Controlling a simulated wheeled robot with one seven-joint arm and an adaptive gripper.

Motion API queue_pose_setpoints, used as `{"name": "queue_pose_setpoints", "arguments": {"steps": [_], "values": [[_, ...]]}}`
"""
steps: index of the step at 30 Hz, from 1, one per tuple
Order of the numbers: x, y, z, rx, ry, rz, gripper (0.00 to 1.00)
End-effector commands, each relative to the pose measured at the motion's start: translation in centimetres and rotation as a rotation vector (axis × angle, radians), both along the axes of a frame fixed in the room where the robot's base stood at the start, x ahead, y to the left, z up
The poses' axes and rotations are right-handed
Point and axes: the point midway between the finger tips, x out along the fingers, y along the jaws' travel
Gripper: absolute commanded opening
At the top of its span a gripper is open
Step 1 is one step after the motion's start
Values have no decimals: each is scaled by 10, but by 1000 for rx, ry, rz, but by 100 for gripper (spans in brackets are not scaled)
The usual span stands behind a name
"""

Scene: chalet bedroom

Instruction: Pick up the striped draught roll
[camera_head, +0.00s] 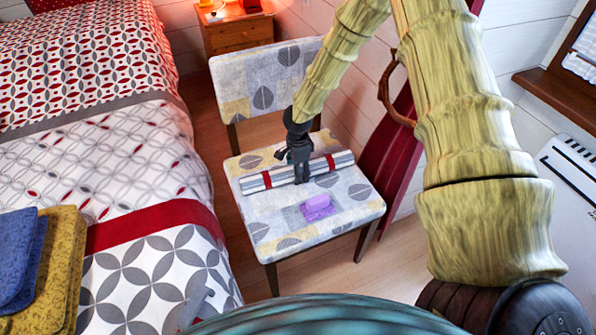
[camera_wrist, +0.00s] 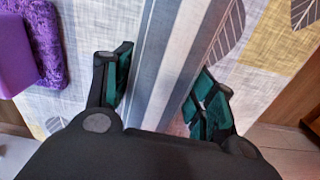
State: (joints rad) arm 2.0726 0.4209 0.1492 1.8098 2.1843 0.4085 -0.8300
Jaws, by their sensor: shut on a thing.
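The striped draught roll (camera_head: 258,182) lies across the seat of a patterned chair (camera_head: 270,235) in the head view. It is grey and white with red bands. My gripper (camera_head: 301,177) reaches down onto the middle of the roll and is shut on it. In the wrist view the roll (camera_wrist: 180,60) runs between the two fingers of my gripper (camera_wrist: 165,95), with a dark green pad on each side. The roll appears to be on or very close to the seat; I cannot tell whether there is a gap beneath it.
A purple item (camera_head: 317,206) lies on the seat in front of the roll. The chair's backrest (camera_head: 265,80) stands behind. A bed (camera_head: 110,150) is at the left, with folded blue and mustard cloths (camera_head: 50,262). A wooden nightstand (camera_head: 238,32) stands behind, and a white unit (camera_head: 570,190) at the right.

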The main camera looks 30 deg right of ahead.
Motion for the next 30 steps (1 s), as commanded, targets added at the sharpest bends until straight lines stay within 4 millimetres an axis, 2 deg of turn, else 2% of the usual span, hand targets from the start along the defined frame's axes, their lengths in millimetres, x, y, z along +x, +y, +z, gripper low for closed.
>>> {"name": "queue_pose_setpoints", "arguments": {"steps": [15, 21, 25, 30], "values": [[1, 0, 81, 2, -3, -1, 18], [1, 0, 95, 1, -2, 0, 18], [0, 1, 98, 1, -1, 7, 18], [-3, 13, 105, 7, 3, 108, 18]]}}
